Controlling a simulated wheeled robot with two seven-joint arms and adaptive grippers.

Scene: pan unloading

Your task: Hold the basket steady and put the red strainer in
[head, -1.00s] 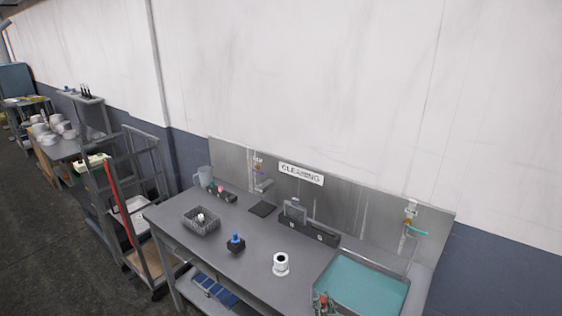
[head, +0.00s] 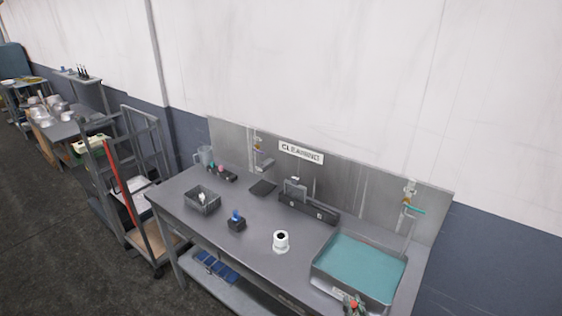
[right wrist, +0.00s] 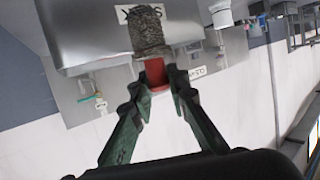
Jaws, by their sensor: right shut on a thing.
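My right gripper (head: 354,304) is at the bottom of the head view, in front of the teal-lined basin. The right wrist view shows its two fingers (right wrist: 161,76) closed on the red part of the strainer (right wrist: 155,71). Grey mesh extends beyond the red part. The small dark wire basket (head: 203,202) stands at the left of the grey table with a small white thing inside, well away from the gripper. The basket does not clearly show in the wrist view. My left gripper is not in view.
The teal-lined basin (head: 364,266) fills the table's right end. A white round fitting (head: 281,242) and a black block with a blue top (head: 237,224) stand between basin and basket. A long dark holder (head: 308,207) is by the back panel. A trolley (head: 140,190) stands left.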

